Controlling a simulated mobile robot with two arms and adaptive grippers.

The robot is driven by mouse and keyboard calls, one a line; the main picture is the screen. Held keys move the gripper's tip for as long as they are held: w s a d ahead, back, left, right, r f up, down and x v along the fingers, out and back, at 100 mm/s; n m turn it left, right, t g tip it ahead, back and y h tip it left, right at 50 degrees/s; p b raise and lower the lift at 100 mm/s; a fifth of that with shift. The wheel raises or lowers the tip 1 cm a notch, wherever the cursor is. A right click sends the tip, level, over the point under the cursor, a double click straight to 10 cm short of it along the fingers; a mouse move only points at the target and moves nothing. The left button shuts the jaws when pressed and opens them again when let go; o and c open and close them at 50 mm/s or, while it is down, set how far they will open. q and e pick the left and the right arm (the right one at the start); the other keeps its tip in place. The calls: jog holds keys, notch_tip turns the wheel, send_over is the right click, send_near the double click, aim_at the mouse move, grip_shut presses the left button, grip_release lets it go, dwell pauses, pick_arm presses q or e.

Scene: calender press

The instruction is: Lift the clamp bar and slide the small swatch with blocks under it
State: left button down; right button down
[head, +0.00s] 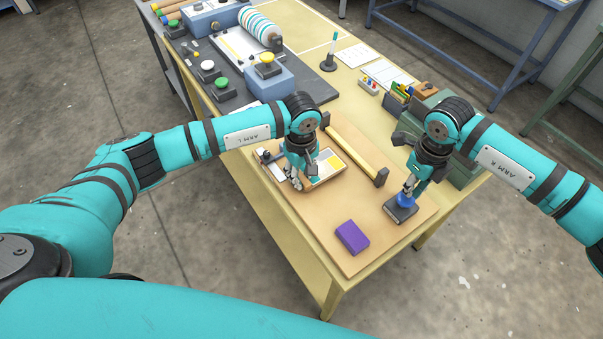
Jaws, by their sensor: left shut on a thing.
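The clamp bar (356,154) is a yellow bar with dark end blocks, lying across the wooden board. A flat swatch (328,168) with white, yellow and grey blocks lies left of the bar; my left arm hides part of it. My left gripper (297,186) points down at the swatch's near left edge and is shut, apparently on that edge; the contact is too small to see clearly. My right gripper (408,188) is just above a dark block with a blue knob (404,200), right of the bar's near end. Its fingers are too small to read.
A purple block (352,236) lies near the board's front corner. A press with a striped roller (260,29) and button boxes (268,70) fills the back left. The board's (310,225) front left is clear.

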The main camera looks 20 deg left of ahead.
aim_at(406, 199)
jog(key=shift+f, duration=0.15)
dwell(0.4)
jog(key=shift+s+f, duration=0.1)
jog(key=shift+f, duration=2)
pick_arm(q)
jog(key=shift+f, duration=0.1)
pick_arm(e)
jog(key=shift+s, duration=0.1)
pick_arm(q)
jog(key=shift+w+d+f, duration=0.4)
jog(key=shift+w+d, duration=0.1)
jog(key=shift+w, duration=0.1)
jog(key=shift+w+d+f, duration=0.25)
jog(key=shift+w+d, duration=0.2)
jog(key=shift+w, duration=0.15)
